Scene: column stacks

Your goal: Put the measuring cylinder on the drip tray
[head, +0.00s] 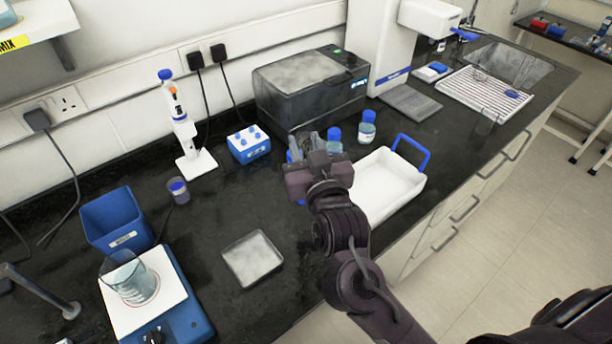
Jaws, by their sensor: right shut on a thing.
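My right gripper (315,152) is shut above the middle of the bench, in front of the grey box-shaped appliance. It holds what looks like the measuring cylinder (296,151); only blue and clear bits show around the jaws, and my wrist hides most of it. I cannot tell whether it is upright or touches the bench. The drip tray (411,103) appears to be the flat grey plate at the foot of the white dispenser, farther back and right of the gripper. Its top looks bare. My left gripper is out of view.
Blue-capped bottles (367,127) stand just behind the gripper. A white tray with a blue handle (385,190) lies to its right. The grey appliance (312,88) stands behind. A clear glass (487,121) stands near the white draining rack (470,92).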

